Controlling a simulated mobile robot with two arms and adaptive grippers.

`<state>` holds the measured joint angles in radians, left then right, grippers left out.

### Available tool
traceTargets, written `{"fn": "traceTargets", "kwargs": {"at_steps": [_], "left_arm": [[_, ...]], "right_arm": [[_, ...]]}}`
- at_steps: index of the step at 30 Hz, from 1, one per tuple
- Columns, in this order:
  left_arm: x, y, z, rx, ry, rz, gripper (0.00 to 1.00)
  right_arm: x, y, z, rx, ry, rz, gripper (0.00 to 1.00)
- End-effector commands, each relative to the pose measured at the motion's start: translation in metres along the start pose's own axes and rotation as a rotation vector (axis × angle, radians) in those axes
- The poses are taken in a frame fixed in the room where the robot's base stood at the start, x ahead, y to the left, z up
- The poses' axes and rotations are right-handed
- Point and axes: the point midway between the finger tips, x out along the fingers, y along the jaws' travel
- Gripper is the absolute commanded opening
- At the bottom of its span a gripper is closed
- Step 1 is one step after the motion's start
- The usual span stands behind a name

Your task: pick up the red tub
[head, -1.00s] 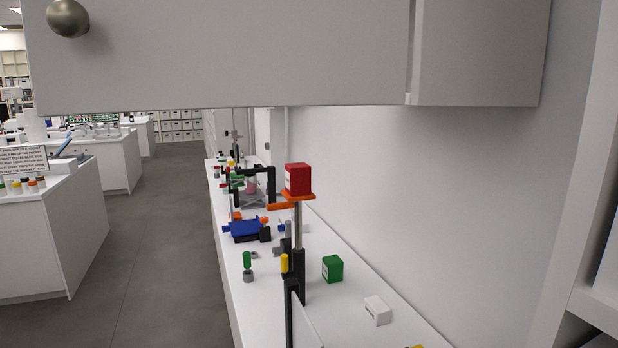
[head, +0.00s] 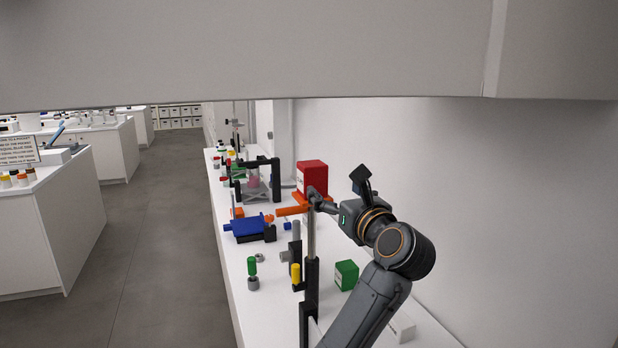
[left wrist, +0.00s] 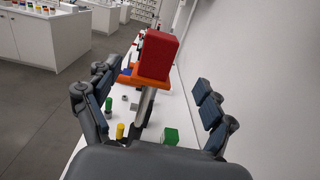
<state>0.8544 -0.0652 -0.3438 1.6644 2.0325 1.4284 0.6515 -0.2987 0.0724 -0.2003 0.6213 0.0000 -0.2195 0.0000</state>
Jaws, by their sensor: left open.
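The red tub (head: 312,176) sits on a small orange platform at the top of a metal post in the head view. In the left wrist view the red tub (left wrist: 159,55) stands upright on the orange platform (left wrist: 137,80), ahead of the fingers. My left gripper (head: 338,195) reaches in beside the post, close to the tub, and partly covers the platform in the head view. In the left wrist view the left gripper (left wrist: 157,97) is open, with its fingers spread apart on either side of the post and nothing between the pads but the post region. My right gripper is not in view.
The post rises from a white bench (head: 245,325) along a wall. A green box (head: 346,274), a white box (head: 402,327) and a blue device (head: 248,228) stand on the bench. A grey cabinet (head: 250,50) hangs overhead. Open floor (head: 150,270) lies to the left.

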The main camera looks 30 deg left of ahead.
Motion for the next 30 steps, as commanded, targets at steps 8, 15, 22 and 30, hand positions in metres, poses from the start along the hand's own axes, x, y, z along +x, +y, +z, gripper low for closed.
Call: {"fn": "traceTargets", "kwargs": {"at_steps": [8,15,22,30], "left_arm": [[0.028,-0.001,-0.003,-0.015,0.044,0.008,0.83],[0.073,-0.001,-0.004,-0.014,0.042,0.006,0.83],[0.090,-0.001,-0.005,-0.015,0.042,0.004,0.83],[0.128,0.000,-0.003,-0.013,0.041,0.007,0.83]], "right_arm": [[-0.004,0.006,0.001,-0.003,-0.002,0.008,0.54],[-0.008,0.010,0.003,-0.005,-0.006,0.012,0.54],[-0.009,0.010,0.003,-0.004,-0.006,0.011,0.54],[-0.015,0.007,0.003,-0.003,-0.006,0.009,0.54]]}}
